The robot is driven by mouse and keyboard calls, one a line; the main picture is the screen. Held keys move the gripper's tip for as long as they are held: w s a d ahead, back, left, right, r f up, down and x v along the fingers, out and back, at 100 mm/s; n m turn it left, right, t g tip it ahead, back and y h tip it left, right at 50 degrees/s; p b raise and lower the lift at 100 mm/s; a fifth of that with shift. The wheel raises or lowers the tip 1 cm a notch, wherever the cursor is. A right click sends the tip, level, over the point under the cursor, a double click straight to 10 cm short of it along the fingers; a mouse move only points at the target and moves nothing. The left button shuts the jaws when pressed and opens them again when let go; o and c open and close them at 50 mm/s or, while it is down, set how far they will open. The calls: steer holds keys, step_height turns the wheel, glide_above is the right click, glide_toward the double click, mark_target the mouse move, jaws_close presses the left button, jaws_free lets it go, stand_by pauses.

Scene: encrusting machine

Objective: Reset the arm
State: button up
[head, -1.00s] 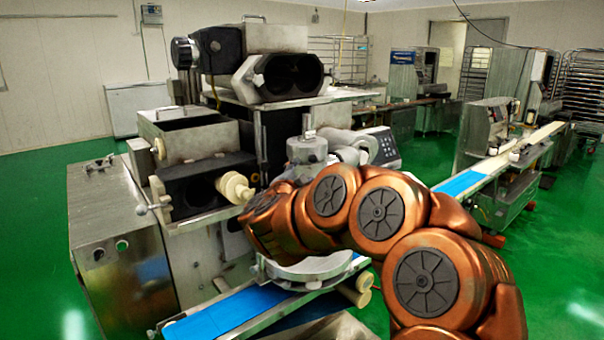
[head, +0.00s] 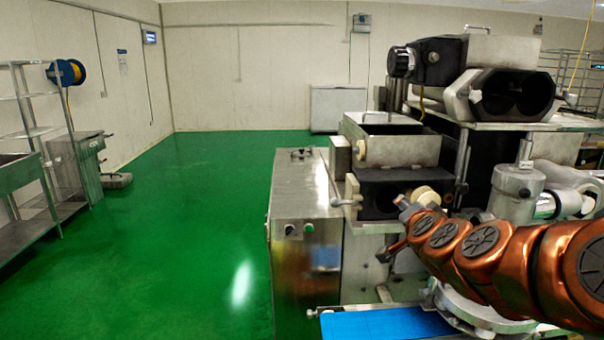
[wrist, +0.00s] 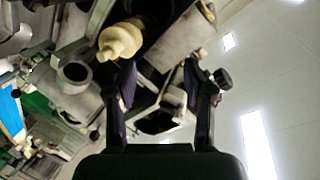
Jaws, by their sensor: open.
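My copper-coloured arm reaches in from the right edge of the head view, towards the front of the encrusting machine (head: 390,150). In the wrist view, my gripper (wrist: 160,68) has its two dark fingers spread apart, with nothing held between them. Machine parts show behind and beyond the fingers. A cream-coloured ribbed fitting (wrist: 122,40) shows above the left finger, and I cannot tell how far away it is. In the head view, the end of my arm is small against the machine and its fingers are hard to make out.
A blue conveyor belt (head: 385,325) runs below the arm. The machine's steel cabinet (head: 303,230) stands left of it. Open green floor (head: 190,230) lies further left, with a metal rack (head: 28,130) and a blue hose reel (head: 66,72) by the wall. A white chest (head: 338,108) stands at the back.

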steer(key=s+a+f+n+g+y, duration=0.35)
steer(key=s+a+f, duration=0.25)
steer(key=s, duration=0.2)
steer(key=s+a+f+n+g+y, duration=0.2)
steer(key=s+a+f+n+g, duration=0.25)
steer(key=s+a, duration=0.2)
steer(key=s+d+f+n+g+h, duration=0.1)
steer(key=s+d+f+g, duration=0.1)
steer(key=s, duration=0.7)
steer(key=s+d+f+g+h, duration=0.1)
steer(key=s+d+f+g, duration=0.1)
steer(key=s, duration=0.8)
steer(key=s+d+f+n+g+h, duration=0.1)
steer(key=s+f+g, duration=0.3)
steer(key=s, duration=0.5)
steer(key=shift+s+d+f+n+g+h, duration=0.2)
steer(key=shift+s+d+n+g+h, duration=0.15)
steer(key=shift+d, duration=0.5)
